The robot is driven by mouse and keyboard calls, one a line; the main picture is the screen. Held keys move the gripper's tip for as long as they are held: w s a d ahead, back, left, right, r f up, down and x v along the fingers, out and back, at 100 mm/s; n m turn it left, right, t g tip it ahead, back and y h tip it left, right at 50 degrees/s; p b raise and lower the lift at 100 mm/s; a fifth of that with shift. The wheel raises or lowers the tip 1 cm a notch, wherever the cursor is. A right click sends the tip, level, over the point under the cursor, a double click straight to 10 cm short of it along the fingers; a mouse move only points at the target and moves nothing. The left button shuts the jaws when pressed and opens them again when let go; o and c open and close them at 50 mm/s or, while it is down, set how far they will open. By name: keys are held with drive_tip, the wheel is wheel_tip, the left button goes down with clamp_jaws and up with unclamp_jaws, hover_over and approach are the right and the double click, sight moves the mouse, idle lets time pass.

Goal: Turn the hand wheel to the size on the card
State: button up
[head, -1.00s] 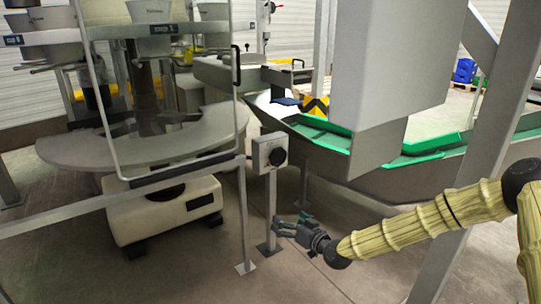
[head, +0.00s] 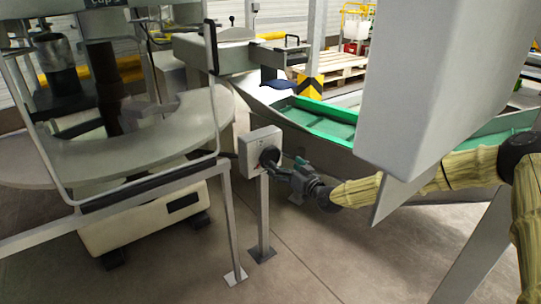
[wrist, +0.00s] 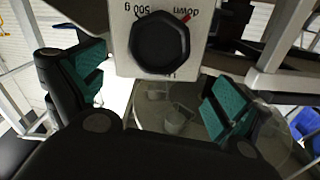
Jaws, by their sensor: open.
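The hand wheel (head: 269,157) is a small black knob on the front of a light grey box (head: 252,147) on a post. In the wrist view the black wheel (wrist: 159,45) is many-sided and sits on a pale plate with partly hidden printing, including "down", and a red mark at its upper right. My gripper (head: 285,167) is just right of the wheel in the head view. In the wrist view its teal-padded fingers (wrist: 158,92) are spread wide, with the wheel above the gap between them and nothing held. I cannot make out a size card.
A metal guard frame (head: 222,180) stands left of the post, in front of a round grey machine table (head: 190,130). A green-lined trough (head: 320,122) lies behind my gripper. A large grey panel (head: 420,80) hangs above my arm. Floor in front is clear.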

sight(272, 159)
drive_tip(key=x, duration=0.2)
drive_tip(key=b+x, duration=0.1)
drive_tip(key=x, duration=0.2)
drive_tip(key=f+x, duration=0.1)
drive_tip(key=x, duration=0.2)
drive_tip(key=shift+d, duration=0.1)
drive_tip(key=shift+w+a, duration=0.25)
drive_tip(key=shift+w, duration=0.15)
drive_tip(key=c, duration=0.9)
drive_tip(key=shift+a, duration=0.15)
drive_tip(key=shift+c, duration=0.2)
drive_tip(key=shift+f, duration=0.1)
